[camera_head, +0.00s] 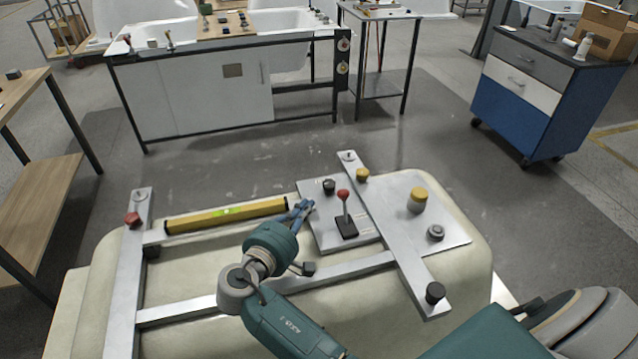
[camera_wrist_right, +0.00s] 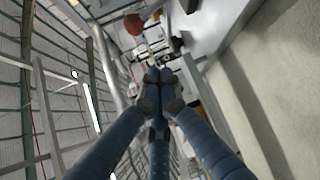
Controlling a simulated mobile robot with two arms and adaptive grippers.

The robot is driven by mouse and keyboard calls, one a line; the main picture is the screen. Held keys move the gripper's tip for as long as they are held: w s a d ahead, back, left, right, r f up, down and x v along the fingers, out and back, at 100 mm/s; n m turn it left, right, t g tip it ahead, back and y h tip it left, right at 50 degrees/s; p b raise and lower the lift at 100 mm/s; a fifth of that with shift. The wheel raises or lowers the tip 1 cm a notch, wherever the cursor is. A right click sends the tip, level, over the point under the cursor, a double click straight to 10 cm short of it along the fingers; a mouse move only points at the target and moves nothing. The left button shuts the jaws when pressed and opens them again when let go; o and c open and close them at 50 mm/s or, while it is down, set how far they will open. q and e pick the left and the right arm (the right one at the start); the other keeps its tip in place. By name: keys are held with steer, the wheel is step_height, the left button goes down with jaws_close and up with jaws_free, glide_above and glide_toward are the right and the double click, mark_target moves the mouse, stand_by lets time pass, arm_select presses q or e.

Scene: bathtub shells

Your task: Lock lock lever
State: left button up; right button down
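The lock lever (camera_head: 344,205) is a short upright stick with a red ball on a black base, on a grey metal plate. My right gripper (camera_head: 303,208) has blue fingers and is just left of the lever, apart from it, over the plate's left edge. In the right wrist view the fingers (camera_wrist_right: 159,78) converge with their tips together and hold nothing visible. A red ball (camera_wrist_right: 133,24) shows beyond the tips there, probably the lever's knob. My left gripper is not in view.
The plate sits on a pale upturned tub shell (camera_head: 465,250) with a metal frame (camera_head: 125,270). Black knobs (camera_head: 329,186), yellow knobs (camera_head: 417,200) and a yellow level (camera_head: 226,215) surround the lever. A red knob (camera_head: 133,220) is at far left.

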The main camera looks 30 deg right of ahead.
mark_target(345, 204)
steer(key=x, duration=0.3)
steer(key=p+x, duration=0.1)
steer(key=x, duration=0.2)
steer(key=p+x, duration=0.1)
steer(key=x, duration=0.2)
steer(key=shift+d+r, duration=0.1)
steer(key=shift+r, duration=0.15)
steer(key=s+p, duration=0.2)
steer(key=s, duration=0.1)
steer(key=shift+s+d+r, duration=0.15)
steer(key=shift+r, duration=0.2)
steer(key=shift+s, duration=0.2)
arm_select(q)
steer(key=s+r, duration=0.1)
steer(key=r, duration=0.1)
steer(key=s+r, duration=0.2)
arm_select(e)
steer(key=shift+w+f, duration=0.1)
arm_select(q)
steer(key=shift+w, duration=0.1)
